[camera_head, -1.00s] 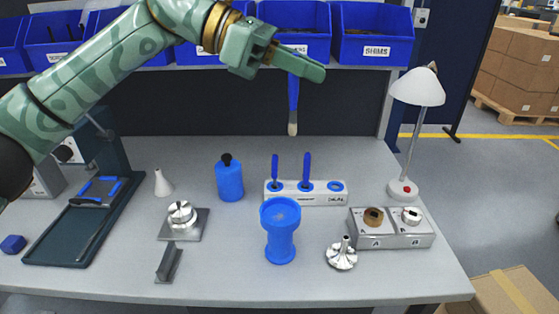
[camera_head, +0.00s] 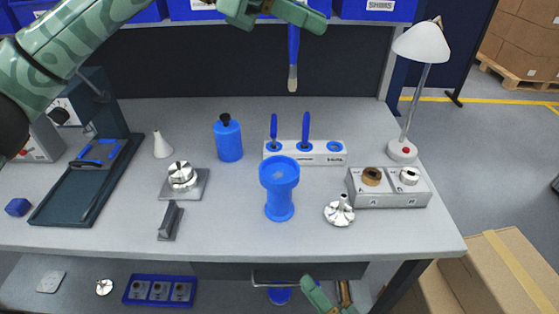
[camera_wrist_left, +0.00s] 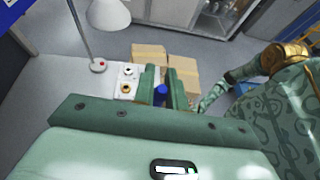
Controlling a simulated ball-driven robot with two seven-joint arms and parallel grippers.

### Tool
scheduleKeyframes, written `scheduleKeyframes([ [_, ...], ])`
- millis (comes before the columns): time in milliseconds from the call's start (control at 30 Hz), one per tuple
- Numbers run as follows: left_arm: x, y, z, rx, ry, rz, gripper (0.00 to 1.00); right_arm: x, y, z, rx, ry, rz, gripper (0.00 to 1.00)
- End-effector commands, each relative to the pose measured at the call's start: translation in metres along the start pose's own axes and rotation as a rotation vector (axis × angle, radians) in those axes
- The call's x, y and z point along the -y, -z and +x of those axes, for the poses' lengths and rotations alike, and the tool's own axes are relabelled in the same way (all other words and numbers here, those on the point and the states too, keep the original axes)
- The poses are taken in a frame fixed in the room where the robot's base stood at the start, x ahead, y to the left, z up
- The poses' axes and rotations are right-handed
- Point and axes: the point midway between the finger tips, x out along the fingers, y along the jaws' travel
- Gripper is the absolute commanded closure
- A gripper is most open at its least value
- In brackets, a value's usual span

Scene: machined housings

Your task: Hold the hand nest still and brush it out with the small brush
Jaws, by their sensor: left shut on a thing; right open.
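The small brush (camera_head: 293,58) has a blue handle and pale bristles pointing down. My left gripper (camera_head: 296,14) is shut on its handle and holds it upright in the air beyond the bench's back part; its blue end also shows in the left wrist view (camera_wrist_left: 161,89). A blue cup-shaped piece on a round foot (camera_head: 279,185), which looks like the hand nest, stands upright on the bench, open at the top. Neither gripper touches it. My right gripper (camera_head: 320,294) is open below the bench's front edge, partly cut off by the frame.
A rack (camera_head: 318,157) with two blue-handled tools stands behind the cup. A block with sockets A and B (camera_head: 388,190), a finned metal part (camera_head: 339,212) and a lamp (camera_head: 421,43) are right. A blue bottle (camera_head: 228,140) and a metal fixture (camera_head: 183,180) are left. The bench front is clear.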

Motion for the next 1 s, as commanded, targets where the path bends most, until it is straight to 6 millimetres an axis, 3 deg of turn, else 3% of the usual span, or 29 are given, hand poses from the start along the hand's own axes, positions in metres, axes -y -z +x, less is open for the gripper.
scheduleKeyframes([
  [33, 0.000, 0.000, 0.000, 0.000, 0.000, 0.000, 1.00, 0.033, 0.009, 0.017, -0.061, 0.103, 0.111, 0.25],
  [100, 0.000, 0.000, 0.000, 0.000, 0.000, 0.000, 1.00, 0.074, 0.031, 0.038, -0.192, 0.247, 0.305, 0.25],
  [200, 0.000, 0.000, 0.000, 0.000, 0.000, 0.000, 1.00, 0.112, 0.070, 0.060, -0.421, 0.404, 0.621, 0.25],
  [267, 0.000, 0.000, 0.000, 0.000, 0.000, 0.000, 1.00, 0.121, 0.087, 0.070, -0.550, 0.449, 0.818, 0.25],
  [333, 0.000, 0.000, 0.000, 0.000, 0.000, 0.000, 1.00, 0.122, 0.096, 0.081, -0.683, 0.450, 1.042, 0.25],
  [400, 0.000, 0.000, 0.000, 0.000, 0.000, 0.000, 1.00, 0.117, 0.093, 0.092, -0.787, 0.400, 1.246, 0.25],
  [600, 0.000, 0.000, 0.000, 0.000, 0.000, 0.000, 1.00, 0.105, 0.048, 0.117, -0.926, 0.130, 1.632, 0.25],
  [800, 0.000, 0.000, 0.000, 0.000, 0.000, 0.000, 1.00, 0.101, 0.021, 0.125, -0.949, -0.028, 1.745, 0.25],
  [1000, 0.000, 0.000, 0.000, 0.000, 0.000, 0.000, 1.00, 0.083, 0.032, 0.145, -0.952, -0.035, 1.746, 0.25],
])
